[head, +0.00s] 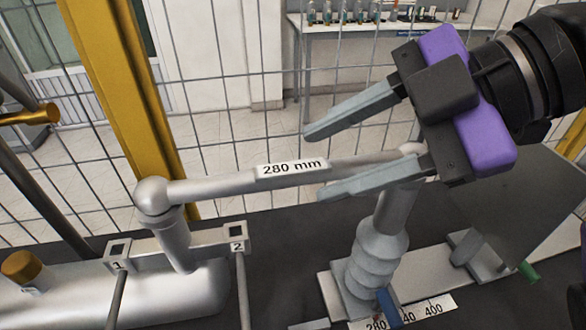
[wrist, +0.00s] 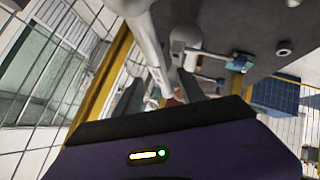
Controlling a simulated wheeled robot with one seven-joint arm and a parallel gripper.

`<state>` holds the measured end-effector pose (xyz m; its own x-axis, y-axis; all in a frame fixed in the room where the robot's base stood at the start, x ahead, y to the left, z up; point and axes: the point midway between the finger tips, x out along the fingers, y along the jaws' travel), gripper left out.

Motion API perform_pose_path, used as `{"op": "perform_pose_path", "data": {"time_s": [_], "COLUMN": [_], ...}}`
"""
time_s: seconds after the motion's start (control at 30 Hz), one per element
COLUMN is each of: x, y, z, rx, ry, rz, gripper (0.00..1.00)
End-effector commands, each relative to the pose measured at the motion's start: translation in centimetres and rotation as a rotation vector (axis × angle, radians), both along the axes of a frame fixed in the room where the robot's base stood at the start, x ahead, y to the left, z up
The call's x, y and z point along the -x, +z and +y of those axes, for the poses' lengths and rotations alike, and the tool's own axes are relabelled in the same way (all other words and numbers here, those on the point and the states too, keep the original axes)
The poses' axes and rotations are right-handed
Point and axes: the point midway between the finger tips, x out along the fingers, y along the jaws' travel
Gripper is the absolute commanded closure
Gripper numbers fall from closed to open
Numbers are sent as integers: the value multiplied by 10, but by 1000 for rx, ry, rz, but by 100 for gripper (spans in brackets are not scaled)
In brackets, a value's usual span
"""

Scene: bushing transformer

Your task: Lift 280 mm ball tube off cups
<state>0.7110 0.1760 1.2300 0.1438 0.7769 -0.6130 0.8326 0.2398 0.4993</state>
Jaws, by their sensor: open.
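The silver ball tube (head: 225,184) carries a "280 mm" label (head: 291,168). It lies nearly level, with its ball end (head: 152,196) on top of the left post (head: 174,240). Its right end is at the top of the ribbed bushing (head: 376,262), partly hidden by my gripper. The cups are hidden under the ends. My gripper (head: 313,162) is open near the tube's right part. In the head view one finger shows above the tube and the other overlaps its lower edge; depth is unclear. In the wrist view a silver tube (wrist: 150,45) runs down toward the fingers (wrist: 160,95).
A bracket with sockets marked 1 (head: 118,265) and 2 (head: 237,246) stands by the left post. A numbered scale (head: 430,309) lies by the bushing base. A yellow post (head: 120,90) and wire fence stand behind. Space above the tube's middle is clear.

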Motion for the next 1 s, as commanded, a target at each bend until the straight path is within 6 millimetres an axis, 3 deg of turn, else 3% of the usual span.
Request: {"op": "perform_pose_path", "data": {"time_s": [0.3,0.57,0.8,1.0], "x": [-7,-7,-7,-7], "y": [-26,-27,-27,-26], "z": [29,30,30,30], "rx": [0,-1,-1,-1], "ry": [1,-1,-1,0], "rz": [1,-1,-1,0], "gripper": [53,53,100,100]}}
